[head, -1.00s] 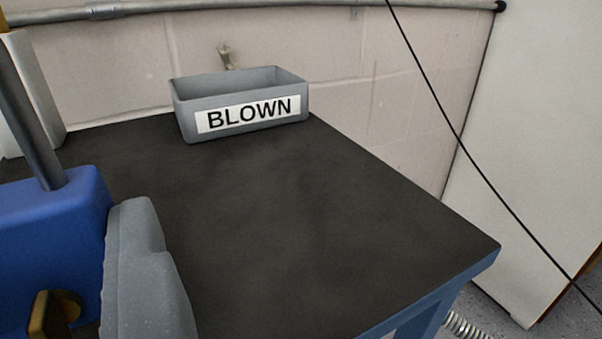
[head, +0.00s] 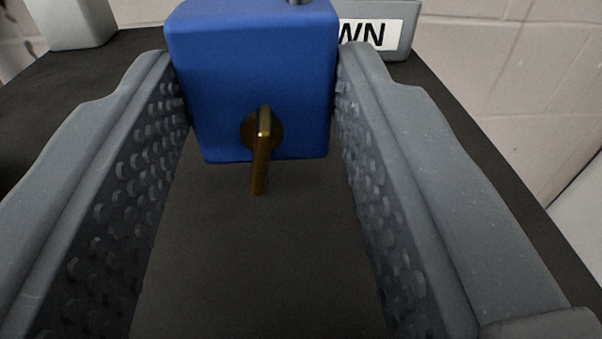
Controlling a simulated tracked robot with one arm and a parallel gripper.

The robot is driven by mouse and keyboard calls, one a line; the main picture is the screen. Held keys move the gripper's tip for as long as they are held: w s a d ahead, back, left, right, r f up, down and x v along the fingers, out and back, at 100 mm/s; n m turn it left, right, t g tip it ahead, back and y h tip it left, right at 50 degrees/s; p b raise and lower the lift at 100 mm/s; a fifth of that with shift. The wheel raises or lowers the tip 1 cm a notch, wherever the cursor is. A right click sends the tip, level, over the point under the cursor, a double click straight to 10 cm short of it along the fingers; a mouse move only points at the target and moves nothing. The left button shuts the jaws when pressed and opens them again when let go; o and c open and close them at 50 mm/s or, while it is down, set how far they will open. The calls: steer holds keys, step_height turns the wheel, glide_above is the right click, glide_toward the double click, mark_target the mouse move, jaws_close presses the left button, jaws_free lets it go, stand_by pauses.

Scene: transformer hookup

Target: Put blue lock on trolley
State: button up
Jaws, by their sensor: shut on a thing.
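The blue lock (head: 240,75) is a blue block with a brass key or knob (head: 260,150) on its near face. It sits between the fingertips of my gripper (head: 258,85), at the top middle of the head view. Both grey, studded fingers touch its sides, so my gripper is shut on it. Part of its metal shackle shows at the top edge; the rest is out of frame. The dark top of the trolley or bench (head: 250,260) lies below the lock. I cannot tell whether the lock touches it.
A grey bin (head: 400,50) with a label ending in "WN" stands behind the lock on the right, partly hidden. A pale object (head: 75,22) stands at the back left. A block wall (head: 540,90) rises behind. The dark surface around is mostly clear.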

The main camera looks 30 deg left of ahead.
mark_target(278, 281)
step_height(278, 281, down, 3)
steer(key=shift+f+b, duration=0.2)
steer(key=shift+b, duration=0.5)
steer(key=shift+r, duration=0.1)
steer(key=o, duration=1.1)
steer(key=shift+s+d, duration=0.3)
steer(key=p+v, duration=0.1)
steer(key=v, duration=1)
steer(key=shift+s, duration=0.1)
